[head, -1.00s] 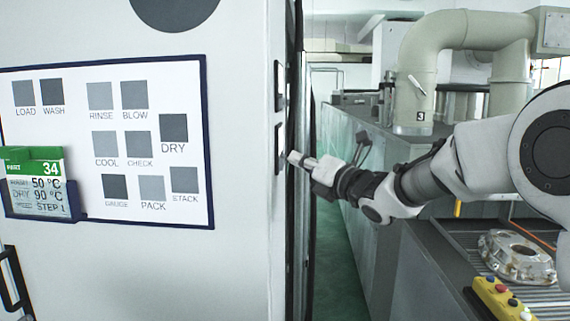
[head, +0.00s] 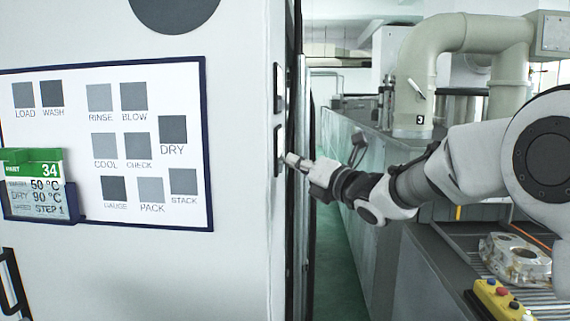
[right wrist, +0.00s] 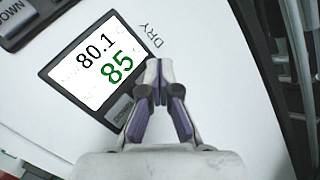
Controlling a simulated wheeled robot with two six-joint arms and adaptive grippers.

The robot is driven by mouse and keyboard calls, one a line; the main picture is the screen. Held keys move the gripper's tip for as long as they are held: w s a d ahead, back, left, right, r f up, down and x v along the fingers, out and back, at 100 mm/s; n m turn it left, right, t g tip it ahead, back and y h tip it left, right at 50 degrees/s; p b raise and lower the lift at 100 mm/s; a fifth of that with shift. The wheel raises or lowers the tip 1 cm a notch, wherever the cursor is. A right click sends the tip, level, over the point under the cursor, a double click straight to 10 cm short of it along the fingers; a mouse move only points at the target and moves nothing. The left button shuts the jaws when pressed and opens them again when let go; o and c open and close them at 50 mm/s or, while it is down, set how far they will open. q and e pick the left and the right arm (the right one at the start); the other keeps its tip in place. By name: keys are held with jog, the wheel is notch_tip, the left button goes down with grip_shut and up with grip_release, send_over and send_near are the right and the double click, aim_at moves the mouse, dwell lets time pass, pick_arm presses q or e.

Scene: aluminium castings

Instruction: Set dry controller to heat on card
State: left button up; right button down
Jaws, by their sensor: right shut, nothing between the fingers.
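The card (head: 34,190), with a green top marked 34, sits in a blue holder on the white cabinet; it reads DRY 90 °C, with 50 °C on the line above. The dry controller (right wrist: 88,62), labelled DRY, shows 80.1 in black and 85 in green in the right wrist view. In the head view it is seen edge-on on the cabinet's side (head: 280,149). My right gripper (right wrist: 161,82) is shut and empty, its tips at the controller's lower right edge, beside a grey button (right wrist: 121,110). Whether the tips touch is unclear; they may hide another button. My left gripper is not in view.
A second controller (head: 279,88) sits above; its DOWN button (right wrist: 10,12) shows in the right wrist view. A board of grey squares (head: 105,150) hangs on the cabinet front. At right, a casting (head: 515,260) lies on a roller conveyor near a yellow button box (head: 503,300).

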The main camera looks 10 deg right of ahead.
dwell(0.4)
jog(key=shift+s+d+b, duration=0.2)
jog(key=shift+d+b, duration=0.15)
jog(key=shift+d, duration=0.35)
jog(key=d, duration=0.2)
jog(key=s+d+b, duration=0.1)
jog(key=d, duration=0.1)
jog(key=shift+s+d, duration=0.2)
jog(key=shift+d, duration=0.2)
dwell(1.6)
